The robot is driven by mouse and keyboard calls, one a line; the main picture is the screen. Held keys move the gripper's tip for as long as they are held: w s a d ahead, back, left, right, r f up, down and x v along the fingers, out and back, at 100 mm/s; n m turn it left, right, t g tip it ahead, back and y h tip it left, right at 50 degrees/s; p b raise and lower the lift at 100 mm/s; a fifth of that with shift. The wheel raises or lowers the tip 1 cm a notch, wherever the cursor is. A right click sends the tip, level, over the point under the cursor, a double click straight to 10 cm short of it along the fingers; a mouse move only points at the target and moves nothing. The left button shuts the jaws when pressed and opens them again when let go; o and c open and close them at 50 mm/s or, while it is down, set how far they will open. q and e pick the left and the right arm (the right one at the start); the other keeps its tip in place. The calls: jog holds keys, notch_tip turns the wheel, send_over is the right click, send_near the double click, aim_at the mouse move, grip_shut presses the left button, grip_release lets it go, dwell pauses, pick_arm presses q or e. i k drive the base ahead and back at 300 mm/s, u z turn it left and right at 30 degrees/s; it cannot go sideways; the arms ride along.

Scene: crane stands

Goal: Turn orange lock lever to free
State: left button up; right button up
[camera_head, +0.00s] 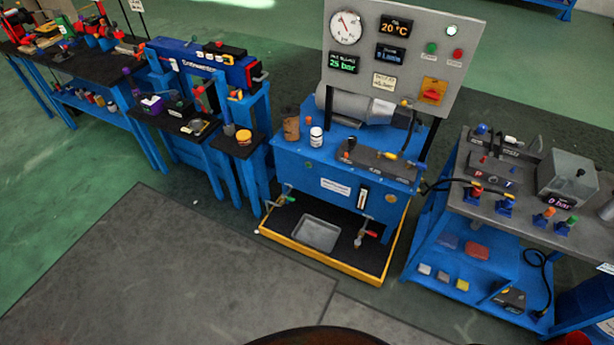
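I cannot tell for certain which part is the orange lock lever. A small orange-topped part (549,212) sits on a blue base at the front of the right-hand stand. A red-orange lever-like part (198,91) is on the blue machine (205,62) at the left; its exact shape is too small to tell. Neither of my grippers is in view.
A blue hydraulic unit (325,185) with a grey gauge panel (395,50) stands in the middle on a yellow-edged tray (330,262). A right-hand stand (590,228) carries fittings and a grey box (568,175). Small tables stand left. The grey floor (150,270) in front is clear.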

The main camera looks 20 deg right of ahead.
aim_at(347, 155)
jog(key=u, duration=0.9)
jog(key=i, duration=0.8)
jog(key=z, duration=0.9)
jog(key=i, duration=0.4)
jog(key=z, duration=0.45)
